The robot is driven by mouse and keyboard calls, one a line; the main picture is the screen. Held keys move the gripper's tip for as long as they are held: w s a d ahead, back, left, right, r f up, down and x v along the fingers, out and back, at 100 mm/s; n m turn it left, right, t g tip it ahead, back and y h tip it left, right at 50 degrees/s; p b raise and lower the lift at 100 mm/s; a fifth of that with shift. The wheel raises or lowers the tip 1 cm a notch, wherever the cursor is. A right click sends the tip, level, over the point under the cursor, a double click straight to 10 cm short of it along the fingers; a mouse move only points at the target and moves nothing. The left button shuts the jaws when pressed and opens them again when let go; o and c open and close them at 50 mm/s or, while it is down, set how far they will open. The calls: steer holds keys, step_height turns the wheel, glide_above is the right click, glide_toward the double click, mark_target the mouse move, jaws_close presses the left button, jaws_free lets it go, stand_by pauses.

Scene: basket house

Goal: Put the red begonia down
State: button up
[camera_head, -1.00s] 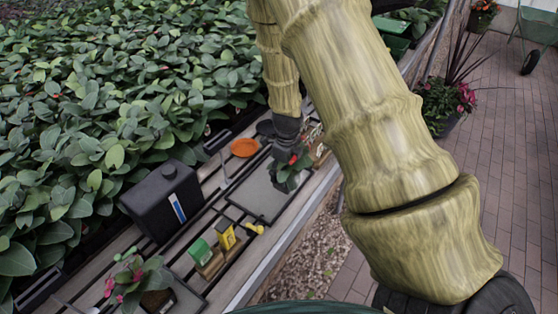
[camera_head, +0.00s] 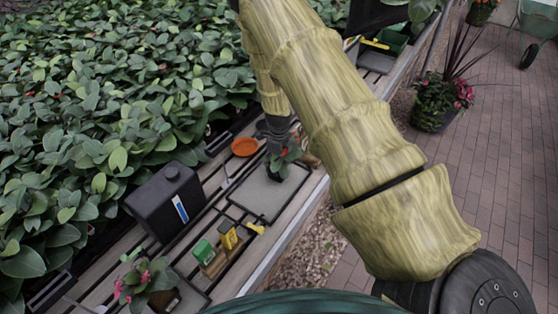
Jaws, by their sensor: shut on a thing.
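The red begonia (camera_head: 287,154), a small leafy plant with red flowers, is at the back edge of a grey tray (camera_head: 268,194) on the slatted bench. My gripper (camera_head: 277,150) is at the plant, partly hidden by the leaves and my arm, and is shut on it. The plant's pot is mostly hidden, so I cannot tell whether it touches the tray. The front of the tray is bare.
An orange saucer (camera_head: 245,147) lies left of my gripper. A black canister (camera_head: 166,201), small green and yellow boxes (camera_head: 228,237) in a wooden holder and a pink-flowered plant (camera_head: 146,281) stand nearer. Dense foliage fills the left side. A brick path (camera_head: 500,170) runs along the right.

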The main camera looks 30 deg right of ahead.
steer(key=shift+w+a+f, duration=0.1)
steer(key=shift+w+f, duration=0.05)
steer(key=shift+f, duration=0.05)
steer(key=shift+f, duration=0.1)
steer(key=o, duration=1.2)
steer(key=shift+r+b, duration=1.75)
steer(key=shift+r, duration=4.4)
